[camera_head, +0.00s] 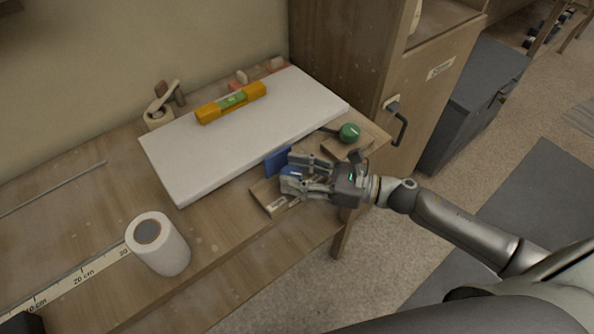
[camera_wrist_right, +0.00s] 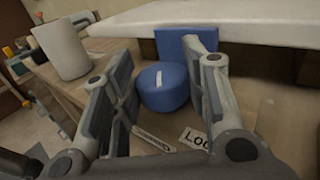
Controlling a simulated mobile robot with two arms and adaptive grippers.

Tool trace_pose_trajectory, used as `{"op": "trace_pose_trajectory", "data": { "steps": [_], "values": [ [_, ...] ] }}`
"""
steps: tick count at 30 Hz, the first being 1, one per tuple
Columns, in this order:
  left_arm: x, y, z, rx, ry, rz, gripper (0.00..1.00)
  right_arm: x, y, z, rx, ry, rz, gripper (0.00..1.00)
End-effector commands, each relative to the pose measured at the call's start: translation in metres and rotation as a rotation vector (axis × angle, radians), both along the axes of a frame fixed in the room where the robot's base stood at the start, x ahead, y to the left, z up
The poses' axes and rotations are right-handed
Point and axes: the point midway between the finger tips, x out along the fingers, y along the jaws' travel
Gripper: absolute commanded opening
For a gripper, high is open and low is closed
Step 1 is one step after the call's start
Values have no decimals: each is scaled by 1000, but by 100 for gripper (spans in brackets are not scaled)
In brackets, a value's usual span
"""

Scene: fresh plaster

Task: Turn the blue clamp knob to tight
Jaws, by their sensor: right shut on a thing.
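The blue clamp knob (camera_head: 291,171) is at the front edge of the bench, on a wooden base (camera_head: 264,194). In the right wrist view the round knob (camera_wrist_right: 163,88) has a white mark on its top. A blue upright piece (camera_head: 277,161) stands behind it, against the white board. My right gripper (camera_head: 289,173) is shut on the knob, with one finger on each side. Two labels lie in front of the knob in the wrist view. The right label (camera_wrist_right: 194,138) begins with "LOO" and is cut off by a finger; the left label (camera_wrist_right: 155,141) is too small to read. My left gripper is not in view.
A white board (camera_head: 240,135) carries an orange level (camera_head: 208,113). A green knob (camera_head: 349,132) is close to the right, near the cabinet (camera_head: 372,60). A white roll (camera_head: 170,248) and a measuring strip (camera_head: 82,272) are at the left. Floor lies beyond the bench edge.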

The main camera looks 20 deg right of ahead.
Motion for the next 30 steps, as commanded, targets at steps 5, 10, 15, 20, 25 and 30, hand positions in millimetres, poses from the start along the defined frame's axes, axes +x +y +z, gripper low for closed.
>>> {"op": "trace_pose_trajectory", "data": {
  "steps": [5,10,15,20,25,30],
  "values": [
    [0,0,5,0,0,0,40,-3,2,1,5,3,-147,18],
    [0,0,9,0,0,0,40,-4,4,2,6,3,-310,18],
    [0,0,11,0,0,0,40,-5,5,2,8,3,-472,18],
    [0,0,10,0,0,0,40,-6,7,1,8,3,-625,18],
    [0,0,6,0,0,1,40,-6,9,0,9,4,-787,18],
    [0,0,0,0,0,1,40,-6,11,-1,7,4,-944,18]
  ]
}}
